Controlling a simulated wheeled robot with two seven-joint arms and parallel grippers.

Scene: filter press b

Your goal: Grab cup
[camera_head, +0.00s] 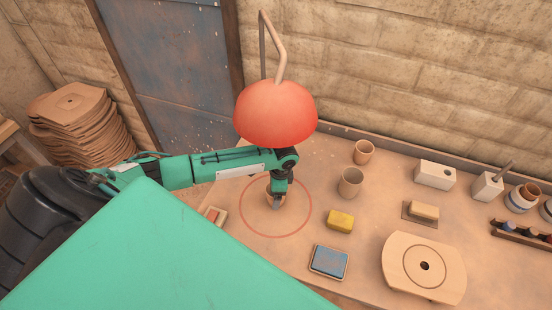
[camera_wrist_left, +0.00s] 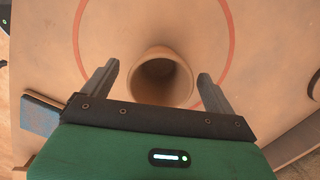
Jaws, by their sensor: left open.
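A brown clay cup (camera_wrist_left: 160,78) stands upright inside a red circle drawn on the table. In the left wrist view its open mouth shows between the two fingers of my left gripper (camera_wrist_left: 158,84). The fingers are apart, one on each side of the cup, with gaps to it. In the head view my left gripper (camera_head: 277,203) reaches down over this cup and hides most of it. Two more cups stand to the right, a reddish one (camera_head: 363,152) at the back and a greyish one (camera_head: 350,183) nearer. My right gripper is not in view.
A red lamp (camera_head: 275,112) hangs above my left forearm. A yellow sponge (camera_head: 340,221), a blue pad (camera_head: 329,262) and a round-holed wooden board (camera_head: 424,268) lie to the right. A white block (camera_head: 435,175) and paint pots stand farther right. A small boxed pad (camera_head: 215,215) lies left of the circle.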

